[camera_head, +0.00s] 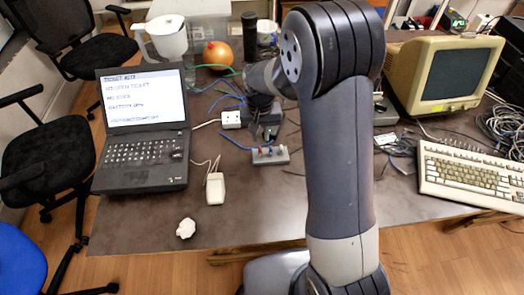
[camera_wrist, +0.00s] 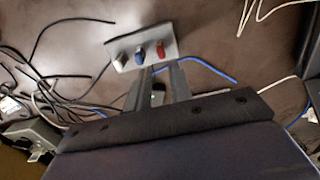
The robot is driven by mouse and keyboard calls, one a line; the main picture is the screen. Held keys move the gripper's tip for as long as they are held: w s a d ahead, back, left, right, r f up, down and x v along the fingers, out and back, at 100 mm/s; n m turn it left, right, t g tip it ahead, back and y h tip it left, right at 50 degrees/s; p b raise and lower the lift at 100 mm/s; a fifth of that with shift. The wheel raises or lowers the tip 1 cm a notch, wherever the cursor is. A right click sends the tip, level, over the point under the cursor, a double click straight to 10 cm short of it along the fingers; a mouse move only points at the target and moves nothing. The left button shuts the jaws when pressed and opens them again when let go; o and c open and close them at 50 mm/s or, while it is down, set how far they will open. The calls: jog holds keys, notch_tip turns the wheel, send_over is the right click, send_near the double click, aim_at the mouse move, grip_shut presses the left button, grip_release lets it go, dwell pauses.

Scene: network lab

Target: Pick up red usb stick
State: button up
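The red usb stick (camera_wrist: 161,50) stands in a light grey block (camera_wrist: 172,42) in the wrist view, to the right of a blue stick (camera_wrist: 139,55) and a grey stick (camera_wrist: 121,59). The same block (camera_head: 271,158) lies on the table in the head view, where the sticks are too small to tell apart surely. My gripper (camera_wrist: 158,74) is open in the wrist view, with a clear gap between its two fingers. Its fingertips appear just short of the block's near edge, below the red and blue sticks. Nothing is held.
A laptop (camera_head: 145,152), a white adapter (camera_head: 215,189) and crumpled paper (camera_head: 186,228) lie to the left. A keyboard (camera_head: 470,174) and an old monitor (camera_head: 444,76) stand to the right. Cables (camera_wrist: 72,84) run close beside the block. Bare table (camera_head: 250,212) lies in front.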

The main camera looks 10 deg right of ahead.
aim_at(260, 148)
jog(key=f, duration=0.3)
jog(key=f+p, duration=0.1)
jog(key=f, duration=0.3)
jog(key=shift+s+a+f, duration=0.1)
jog(key=shift+s+f, duration=0.1)
jog(key=shift+f, duration=0.05)
grip_shut()
